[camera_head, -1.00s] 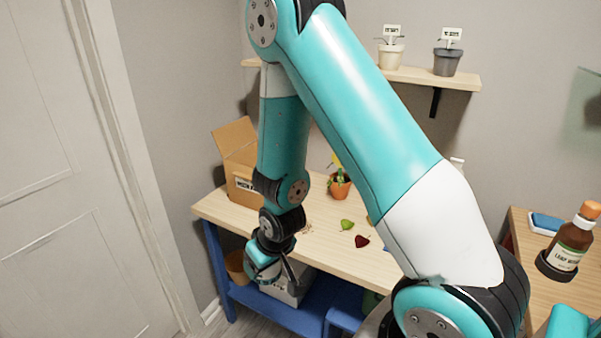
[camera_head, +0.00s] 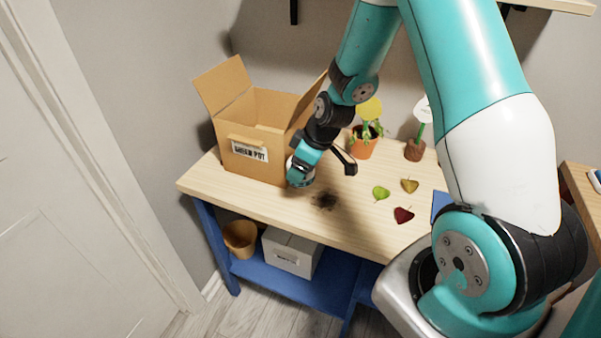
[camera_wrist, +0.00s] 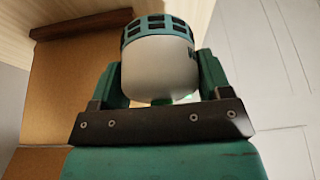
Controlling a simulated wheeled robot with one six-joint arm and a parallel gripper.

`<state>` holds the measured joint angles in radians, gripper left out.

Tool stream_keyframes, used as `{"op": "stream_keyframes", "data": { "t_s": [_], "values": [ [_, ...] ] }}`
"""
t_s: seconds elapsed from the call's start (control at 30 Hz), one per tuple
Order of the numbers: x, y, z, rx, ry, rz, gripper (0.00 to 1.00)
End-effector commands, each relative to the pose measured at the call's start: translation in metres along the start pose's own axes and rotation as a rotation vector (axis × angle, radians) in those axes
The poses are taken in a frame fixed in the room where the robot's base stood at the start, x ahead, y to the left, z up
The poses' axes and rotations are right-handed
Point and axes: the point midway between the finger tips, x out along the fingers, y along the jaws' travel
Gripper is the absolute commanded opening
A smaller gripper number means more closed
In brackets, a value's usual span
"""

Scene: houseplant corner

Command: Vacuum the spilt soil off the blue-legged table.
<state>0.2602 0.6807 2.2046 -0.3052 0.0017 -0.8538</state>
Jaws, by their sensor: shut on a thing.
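The blue-legged table (camera_head: 250,207) has a pale wooden top. A small patch of dark spilt soil (camera_head: 324,200) lies on it, near the middle of its left half. My gripper (camera_head: 300,170) is just left of and behind the soil, close to the box's right side. In the wrist view my gripper (camera_wrist: 161,72) is shut on a small rounded vacuum (camera_wrist: 158,70), white with a slotted teal band. The vacuum also shows at my gripper in the head view (camera_head: 299,178), low over the tabletop; whether it touches the top I cannot tell.
An open cardboard box (camera_head: 245,165) stands left of my gripper. A potted plant (camera_head: 362,146) stands behind. Green (camera_head: 381,193), yellow (camera_head: 410,185) and red (camera_head: 403,215) leaves lie right of the soil. A tan pot (camera_head: 240,238) and white box (camera_head: 292,252) sit on the lower shelf.

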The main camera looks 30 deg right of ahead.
Motion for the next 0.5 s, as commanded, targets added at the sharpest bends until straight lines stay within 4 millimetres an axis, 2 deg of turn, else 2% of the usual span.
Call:
{"op": "stream_keyframes", "data": {
  "t_s": [0.1,0.27,0.5],
  "values": [
    [0.004,0.008,0.000,-0.079,0.001,-0.031,0.45],
    [0.008,0.008,0.001,-0.100,0.000,-0.042,0.45],
    [0.030,0.006,0.009,-0.101,-0.001,-0.042,0.45]
  ]
}}
